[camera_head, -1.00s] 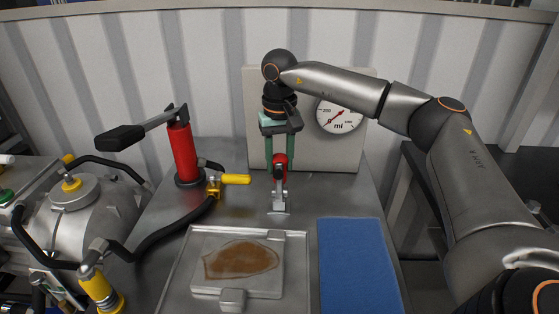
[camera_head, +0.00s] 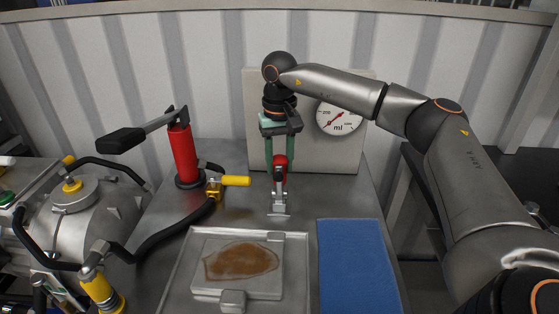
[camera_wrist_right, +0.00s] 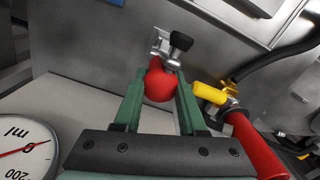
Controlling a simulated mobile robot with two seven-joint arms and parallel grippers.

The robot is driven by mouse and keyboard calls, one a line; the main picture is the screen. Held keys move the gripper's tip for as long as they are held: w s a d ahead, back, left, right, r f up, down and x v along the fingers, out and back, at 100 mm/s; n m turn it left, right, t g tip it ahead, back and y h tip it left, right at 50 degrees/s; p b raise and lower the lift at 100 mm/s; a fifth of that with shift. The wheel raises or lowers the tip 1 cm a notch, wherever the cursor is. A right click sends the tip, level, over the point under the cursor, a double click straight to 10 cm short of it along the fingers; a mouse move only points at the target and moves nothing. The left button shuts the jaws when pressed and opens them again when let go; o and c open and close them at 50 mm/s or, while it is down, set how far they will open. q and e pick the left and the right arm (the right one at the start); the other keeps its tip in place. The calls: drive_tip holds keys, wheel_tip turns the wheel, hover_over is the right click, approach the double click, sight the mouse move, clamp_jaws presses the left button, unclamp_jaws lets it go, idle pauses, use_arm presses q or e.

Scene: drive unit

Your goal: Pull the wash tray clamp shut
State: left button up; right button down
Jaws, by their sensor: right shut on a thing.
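The clamp's red handle (camera_head: 280,163) stands up behind the wash tray (camera_head: 176,285). Its metal base (camera_head: 279,206) is on the bench just beyond the tray's back edge. My right gripper (camera_head: 280,160) reaches down from above with green fingers on either side of the red handle and is shut on it. In the right wrist view, the red handle (camera_wrist_right: 158,82) sits between the two green fingers (camera_wrist_right: 158,100), and the metal clamp with a black tip (camera_wrist_right: 180,41) shows beyond. The tray holds a plate with a brown stain (camera_head: 241,261). My left gripper is not in view.
A red hand pump (camera_head: 183,155) with a black-gripped lever and a yellow valve handle (camera_head: 236,180) stand left of the clamp. A gauge panel (camera_head: 339,116) is behind it. A blue mat (camera_head: 355,262) lies right of the tray. A black hose runs at left.

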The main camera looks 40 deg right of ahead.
drive_tip(key=p, duration=0.1)
drive_tip(key=w+g+p, duration=0.1)
drive_tip(key=p, duration=0.1)
drive_tip(key=shift+d+r+y, duration=0.25)
drive_tip(key=shift+d+y, duration=0.15)
drive_tip(key=shift+w+d+f+g+y+p, duration=0.3)
drive_tip(key=shift+w+g+y+p, duration=0.15)
drive_tip(key=shift+p, duration=0.55)
drive_tip(key=shift+s, duration=0.1)
drive_tip(key=shift+c, duration=2.3)
unclamp_jaws()
drive_tip(key=shift+f, duration=0.1)
drive_tip(key=shift+r, duration=0.4)
drive_tip(key=p+v, duration=0.2)
drive_tip(key=v, duration=0.9)
drive_tip(key=shift+r+p, duration=0.35)
drive_tip(key=shift+p, duration=0.05)
